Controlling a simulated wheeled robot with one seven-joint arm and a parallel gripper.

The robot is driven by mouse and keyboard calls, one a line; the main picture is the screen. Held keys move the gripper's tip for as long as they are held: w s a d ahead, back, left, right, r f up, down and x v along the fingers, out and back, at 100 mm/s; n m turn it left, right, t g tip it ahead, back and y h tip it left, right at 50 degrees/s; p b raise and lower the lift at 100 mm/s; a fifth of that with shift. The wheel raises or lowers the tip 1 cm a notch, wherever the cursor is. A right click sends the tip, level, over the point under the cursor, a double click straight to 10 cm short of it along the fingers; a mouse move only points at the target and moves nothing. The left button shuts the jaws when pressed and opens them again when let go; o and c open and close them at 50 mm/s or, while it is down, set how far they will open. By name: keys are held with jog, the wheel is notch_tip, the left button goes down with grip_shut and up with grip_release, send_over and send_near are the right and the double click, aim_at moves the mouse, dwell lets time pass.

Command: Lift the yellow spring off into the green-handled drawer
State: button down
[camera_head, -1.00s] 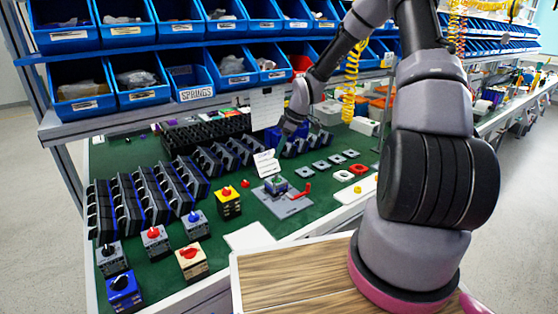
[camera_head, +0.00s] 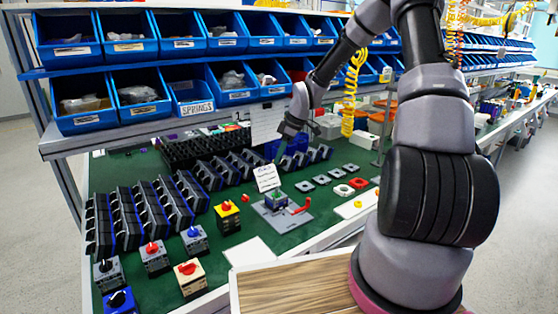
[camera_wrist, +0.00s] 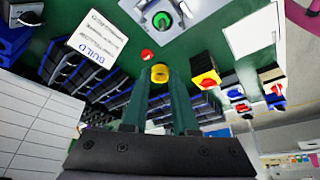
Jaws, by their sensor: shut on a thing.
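The yellow spring (camera_wrist: 160,73) shows in the wrist view as a small yellow ring between the tips of my gripper (camera_wrist: 160,76). The two green fingers are shut on it. In the head view my gripper (camera_head: 279,156) is above and behind a grey fixture (camera_head: 296,213) on the green bench; the spring cannot be made out there. In the wrist view the fixture holds a round part with a green centre (camera_wrist: 162,20), apart from the spring. I cannot make out a green-handled drawer in either view.
A white card (camera_head: 267,178) stands behind the fixture. Rows of black-and-blue holders (camera_head: 145,210) fill the left and back of the bench. Finished switches, such as a yellow one (camera_head: 227,216), stand to the left. Blue bins (camera_head: 140,95) hang above. A wooden surface (camera_head: 300,285) is in front.

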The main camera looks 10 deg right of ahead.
jog(key=shift+r, duration=2.8)
jog(key=shift+f, duration=0.1)
